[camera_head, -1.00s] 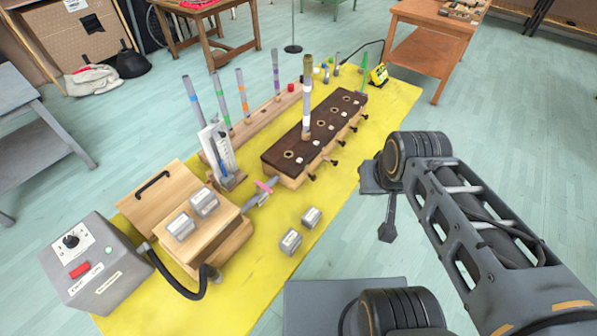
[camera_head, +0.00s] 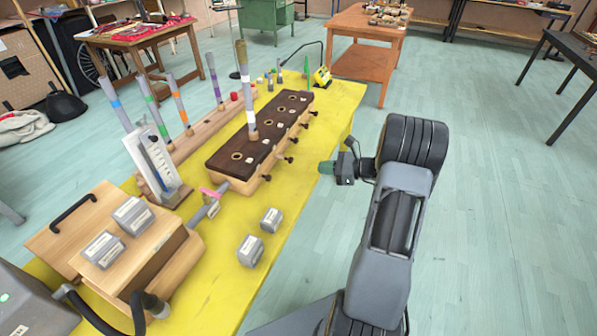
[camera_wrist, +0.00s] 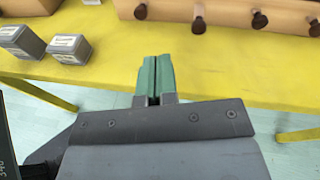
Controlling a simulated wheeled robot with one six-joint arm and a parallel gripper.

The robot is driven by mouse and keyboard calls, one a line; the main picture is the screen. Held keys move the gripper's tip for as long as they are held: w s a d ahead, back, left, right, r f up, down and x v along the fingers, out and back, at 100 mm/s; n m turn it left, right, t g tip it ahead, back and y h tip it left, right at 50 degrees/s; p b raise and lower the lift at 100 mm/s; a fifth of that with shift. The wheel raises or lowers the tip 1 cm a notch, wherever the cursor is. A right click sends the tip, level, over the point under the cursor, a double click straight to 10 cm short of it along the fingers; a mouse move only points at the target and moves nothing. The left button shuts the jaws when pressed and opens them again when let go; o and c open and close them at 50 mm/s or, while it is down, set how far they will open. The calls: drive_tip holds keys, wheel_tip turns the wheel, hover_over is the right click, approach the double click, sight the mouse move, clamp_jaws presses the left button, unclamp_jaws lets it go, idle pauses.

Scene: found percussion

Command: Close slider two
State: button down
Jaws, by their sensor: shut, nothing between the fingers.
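A long wooden box with a dark top (camera_head: 225,160) stands on the yellow-covered table, with one tall grey tube (camera_head: 251,118) upright in a hole. A row of dark slider knobs (camera_head: 289,159) sticks out of its right side; no numbers are readable, so I cannot tell which is slider two. In the wrist view several knobs (camera_wrist: 198,24) show along the top edge. My gripper (camera_head: 325,167), with green fingers, is right of the box, off the table edge, pointing at the knob side. Its fingers (camera_wrist: 153,62) are together and empty, apart from every knob.
Two grey blocks (camera_head: 250,251) (camera_head: 271,220) sit on the table in front of the box. A wooden case (camera_head: 165,262) with more blocks and a white gauge stand (camera_head: 155,165) are at left. The floor (camera_head: 470,210) at right is clear.

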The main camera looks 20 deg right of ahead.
drive_tip(key=d+f+m+t, duration=0.3)
drive_tip(key=d+f, duration=0.1)
drive_tip(key=d, duration=0.1)
approach(289, 159)
drive_tip(key=shift+h, duration=0.3)
drive_tip(key=x, duration=0.6)
drive_tip(key=shift+w+f, duration=0.3)
drive_tip(key=shift+w, duration=0.1)
